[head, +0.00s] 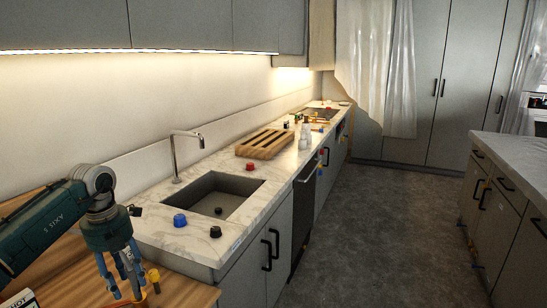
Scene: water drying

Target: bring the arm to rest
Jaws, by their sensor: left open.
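My left arm comes in from the left edge, and my left gripper (124,275) points down over the wooden surface at the bottom left. Its fingers are open. Its tips are close to a small yellow object (153,279) and an orange rim; I cannot tell whether they touch. Nothing is clearly held between the fingers. My right gripper is not in view.
A marble counter (258,215) with a sink (214,196) and tap (174,157) runs to the back. A blue object (180,220), a black one (215,231) and a wooden rack (265,144) lie on it. The floor at the right is clear up to an island (510,155).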

